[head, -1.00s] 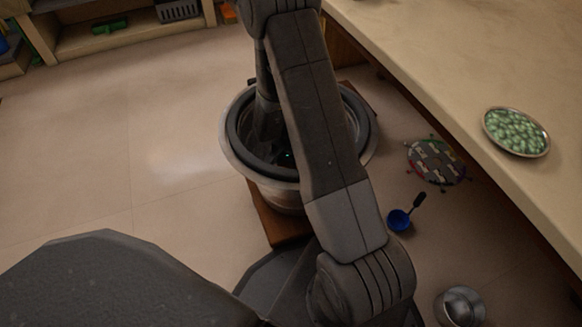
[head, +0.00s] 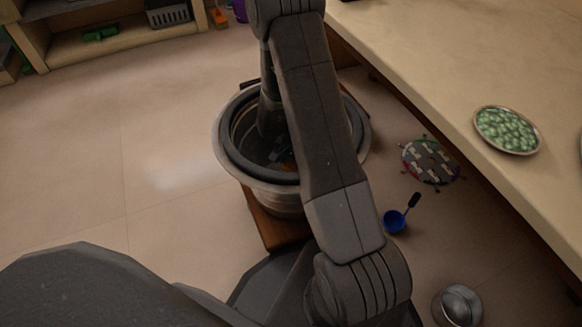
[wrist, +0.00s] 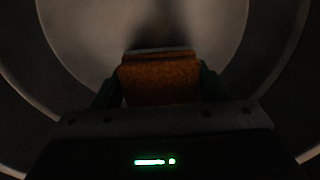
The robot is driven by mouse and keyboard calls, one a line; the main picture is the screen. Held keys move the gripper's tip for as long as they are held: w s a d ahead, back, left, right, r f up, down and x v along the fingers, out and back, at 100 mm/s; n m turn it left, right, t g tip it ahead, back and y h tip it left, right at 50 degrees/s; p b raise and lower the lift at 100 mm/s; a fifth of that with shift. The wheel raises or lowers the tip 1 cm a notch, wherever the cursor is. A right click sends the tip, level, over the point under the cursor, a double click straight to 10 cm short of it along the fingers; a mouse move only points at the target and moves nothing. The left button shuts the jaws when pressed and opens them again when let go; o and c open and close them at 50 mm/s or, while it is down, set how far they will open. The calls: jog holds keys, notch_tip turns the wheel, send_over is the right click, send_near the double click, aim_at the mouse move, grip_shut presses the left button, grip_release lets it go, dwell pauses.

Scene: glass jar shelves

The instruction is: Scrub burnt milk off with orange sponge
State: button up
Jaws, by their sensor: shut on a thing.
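My gripper (wrist: 158,88) is shut on the orange sponge (wrist: 160,80), which sits between its two fingers in the wrist view. The gripper and sponge are down inside a large round metal pot (head: 222,160) with a dark rim band. The pot's pale inner floor (wrist: 85,40) and curved wall surround the sponge in the wrist view. A dark patch or shadow lies just beyond the sponge; I cannot tell whether it is burnt milk. I cannot tell whether the sponge touches the pot. In the head view my arm hides part of the pot and most of the gripper.
The pot stands on a brown wooden base (head: 268,225) on the floor. To its right lie a patterned round mat (head: 431,161), a blue scoop (head: 395,221) and a metal bowl (head: 458,303). A counter holds a plate of green pieces (head: 507,130). Floor at left is clear.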

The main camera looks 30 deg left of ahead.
jog(key=shift+f+b, duration=0.7)
jog(key=shift+f, duration=0.2)
dwell(1.4)
jog(key=shift+s, duration=0.1)
jog(key=shift+s+a, duration=0.45)
jog(key=shift+s, duration=0.55)
jog(key=shift+s+a, duration=0.45)
jog(key=shift+s, duration=0.55)
jog(key=shift+s+a, duration=0.45)
jog(key=shift+s, duration=0.55)
jog(key=shift+w+d, duration=0.45)
jog(key=shift+w, duration=0.6)
jog(key=shift+w+d, duration=0.45)
jog(key=shift+w, duration=0.55)
jog(key=shift+w+d, duration=0.45)
jog(key=shift+w, duration=0.6)
jog(key=shift+r, duration=0.1)
jog(key=shift+r+p, duration=2.15)
jog(key=shift+r, duration=1.3)
